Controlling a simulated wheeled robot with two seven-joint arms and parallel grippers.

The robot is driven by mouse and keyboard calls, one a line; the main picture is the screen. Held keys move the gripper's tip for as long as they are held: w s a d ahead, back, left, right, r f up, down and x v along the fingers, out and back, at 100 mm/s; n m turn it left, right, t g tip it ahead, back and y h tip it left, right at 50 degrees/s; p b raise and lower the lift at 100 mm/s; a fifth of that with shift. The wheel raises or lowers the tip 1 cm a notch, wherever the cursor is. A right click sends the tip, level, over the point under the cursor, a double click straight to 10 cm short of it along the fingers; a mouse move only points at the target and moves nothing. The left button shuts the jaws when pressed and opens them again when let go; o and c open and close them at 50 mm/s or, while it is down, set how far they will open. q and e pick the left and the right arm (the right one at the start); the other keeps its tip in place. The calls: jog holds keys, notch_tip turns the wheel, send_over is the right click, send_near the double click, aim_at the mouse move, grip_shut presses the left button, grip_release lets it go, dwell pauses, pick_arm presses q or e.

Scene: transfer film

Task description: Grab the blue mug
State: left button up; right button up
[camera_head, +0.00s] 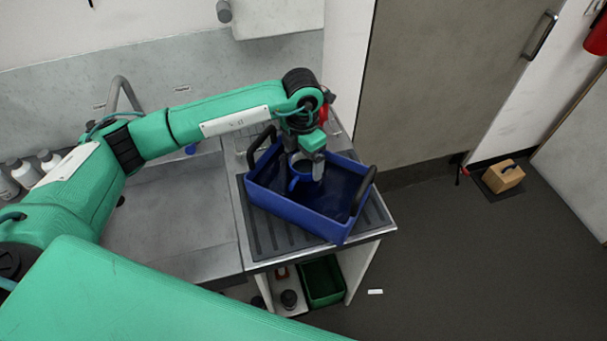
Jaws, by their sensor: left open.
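The blue mug (297,182) is inside a blue crate (290,208) with black handles, towards its left part. The crate stands on the ribbed drainboard at the right end of the counter. My left gripper (312,173) reaches down into the crate from above, right at the mug. Its jaws are open, with a finger at the mug's rim; the exact contact is too small to tell. The gripper and wrist hide part of the mug. My right gripper is not in view.
The steel sink counter (170,225) with a tap (122,90) lies left of the crate. White bottles (25,172) stand at the far left. Below the drainboard is a shelf with a green crate (322,280). The floor to the right is mostly clear, with a cardboard box (503,176) by the door.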

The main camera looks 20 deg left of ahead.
aim_at(302, 169)
pick_arm(q)
notch_tip(302, 169, down, 4)
jog(key=p, duration=0.3)
jog(key=shift+w+f, duration=0.1)
jog(key=shift+f, duration=0.55)
jog(key=shift+c, duration=0.2)
jog(key=c, duration=1.1)
jog(key=shift+c, duration=1.3)
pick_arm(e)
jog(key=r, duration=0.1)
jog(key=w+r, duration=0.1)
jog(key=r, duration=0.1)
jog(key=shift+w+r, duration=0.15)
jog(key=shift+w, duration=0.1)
pick_arm(q)
jog(key=shift+r, duration=0.1)
